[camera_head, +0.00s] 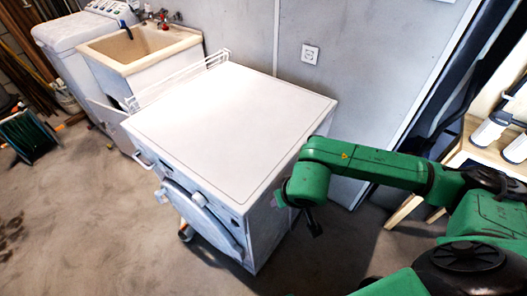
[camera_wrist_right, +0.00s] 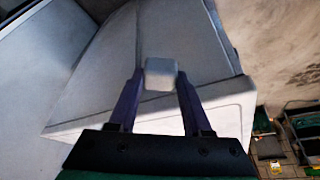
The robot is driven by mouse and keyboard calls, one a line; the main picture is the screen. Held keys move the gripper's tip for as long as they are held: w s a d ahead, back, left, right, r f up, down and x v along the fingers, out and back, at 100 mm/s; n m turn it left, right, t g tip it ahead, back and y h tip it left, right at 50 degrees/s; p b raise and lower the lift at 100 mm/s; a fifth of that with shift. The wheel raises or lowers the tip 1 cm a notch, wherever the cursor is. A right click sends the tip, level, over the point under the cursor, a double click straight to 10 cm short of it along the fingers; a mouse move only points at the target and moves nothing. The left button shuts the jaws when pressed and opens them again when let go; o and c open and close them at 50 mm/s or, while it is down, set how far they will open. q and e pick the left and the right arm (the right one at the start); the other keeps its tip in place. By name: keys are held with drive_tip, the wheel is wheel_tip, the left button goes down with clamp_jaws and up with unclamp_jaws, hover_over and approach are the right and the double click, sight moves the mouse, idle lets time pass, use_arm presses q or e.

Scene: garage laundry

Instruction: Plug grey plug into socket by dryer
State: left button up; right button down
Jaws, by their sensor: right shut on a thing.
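The dryer (camera_head: 228,128) is a white front-loading machine with a flat top. The socket (camera_head: 310,54) is a small white plate on the grey wall behind the dryer's far right corner. My right gripper (camera_head: 314,226) hangs low beside the dryer's right side, well below and in front of the socket. In the right wrist view, my right gripper (camera_wrist_right: 160,76) is shut on the grey plug (camera_wrist_right: 160,74), a small block between the fingertips. The plug cannot be made out in the head view. My left gripper is not in view.
A white wire rack (camera_head: 178,80) stands along the dryer's left edge. A sink (camera_head: 140,46) and a washer (camera_head: 75,30) are farther left. A wooden bench (camera_head: 470,152) stands at the right, behind my right arm. The wall above the dryer is clear around the socket.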

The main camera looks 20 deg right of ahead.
drive_tip(key=a+r+n+y, duration=0.1)
drive_tip(key=a+r+n, duration=0.3)
drive_tip(key=r, duration=0.5)
drive_tip(key=a+r+n+g+y, duration=0.1)
drive_tip(key=a+r+n, duration=0.3)
drive_tip(key=a+r, duration=0.3)
wheel_tip(320, 180, up, 2)
drive_tip(key=shift+w+a+r+y, duration=0.15)
drive_tip(key=shift+w+a+y, duration=0.1)
drive_tip(key=shift+y, duration=0.15)
drive_tip(key=d+r+m, duration=0.1)
drive_tip(key=r, duration=0.1)
drive_tip(key=d+r+m+h, duration=0.1)
drive_tip(key=d+r+m, duration=0.1)
drive_tip(key=shift+d+t, duration=0.3)
drive_tip(key=shift+t, duration=0.1)
drive_tip(key=w+a+m+h, duration=0.1)
drive_tip(key=w+a+m, duration=0.1)
drive_tip(key=a+m, duration=0.3)
drive_tip(key=a, duration=0.4)
drive_tip(key=shift+w+h, duration=0.2)
drive_tip(key=shift+h, duration=0.2)
drive_tip(key=shift+d, duration=0.1)
